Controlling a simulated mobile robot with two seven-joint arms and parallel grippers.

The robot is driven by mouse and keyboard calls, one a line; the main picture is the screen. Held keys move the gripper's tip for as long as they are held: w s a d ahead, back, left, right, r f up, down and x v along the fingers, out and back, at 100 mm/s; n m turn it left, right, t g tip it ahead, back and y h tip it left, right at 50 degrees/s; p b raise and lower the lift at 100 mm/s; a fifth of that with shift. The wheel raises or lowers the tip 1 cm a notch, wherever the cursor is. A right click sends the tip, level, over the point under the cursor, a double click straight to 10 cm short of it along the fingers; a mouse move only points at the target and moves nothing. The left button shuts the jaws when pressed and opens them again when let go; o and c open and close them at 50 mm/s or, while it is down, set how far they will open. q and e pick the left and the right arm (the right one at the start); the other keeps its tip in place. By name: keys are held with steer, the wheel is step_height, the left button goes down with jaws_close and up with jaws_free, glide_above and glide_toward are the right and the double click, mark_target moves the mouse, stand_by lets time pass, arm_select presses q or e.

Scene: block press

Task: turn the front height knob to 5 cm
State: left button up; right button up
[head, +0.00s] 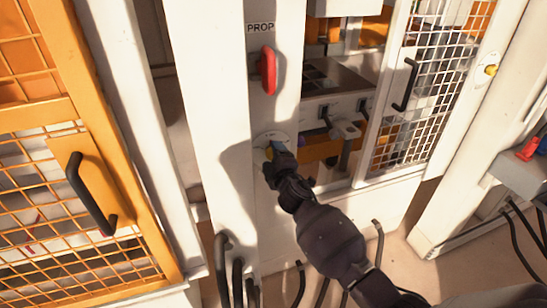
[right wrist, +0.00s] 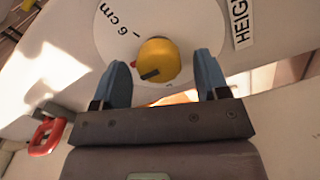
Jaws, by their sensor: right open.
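The front height knob (right wrist: 158,58) is a round yellow knob with a dark bar on its face, in the right wrist view. It sits on a white round dial (right wrist: 118,22) printed "6 cm", beside a "HEIGHT" label (right wrist: 240,22). A small red mark shows at the knob's left edge. My right gripper (right wrist: 161,60) is open, with one blue finger on each side of the knob and a visible gap to each. In the head view my right gripper (head: 275,150) covers most of the knob, and the dial's rim (head: 262,139) shows. My left gripper is out of view.
A red knob (head: 268,71) stands out below the "PROP" label on the white post. Mesh guard doors with black handles stand left (head: 90,195) and right (head: 405,85). Cables hang near the floor. A red ring-like handle (right wrist: 45,136) shows in the wrist view.

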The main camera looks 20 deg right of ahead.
steer(key=s, duration=1)
steer(key=shift+s+d, duration=0.2)
steer(key=shift+s, duration=0.2)
steer(key=s+d+f+m+g, duration=0.3)
steer(key=s+f+m, duration=0.4)
steer(key=s+m, duration=0.3)
steer(key=shift+s+d+f+m, duration=0.35)
steer(key=shift+s+f+m, duration=0.05)
steer(key=shift+s, duration=0.25)
steer(key=s+d+f+m+g, duration=0.1)
steer(key=s+f, duration=0.1)
steer(key=s, duration=0.2)
steer(key=s+d+f+g, duration=0.1)
steer(key=s+f, duration=0.2)
steer(key=s, duration=0.2)
steer(key=s+d+f+m+g, duration=0.1)
steer(key=s+d+f, duration=0.1)
steer(key=s, duration=0.3)
steer(key=shift+s+f+m+h, duration=0.3)
steer(key=shift+f+h, duration=0.1)
steer(key=shift+f, duration=0.35)
steer(key=shift+c, duration=0.3)
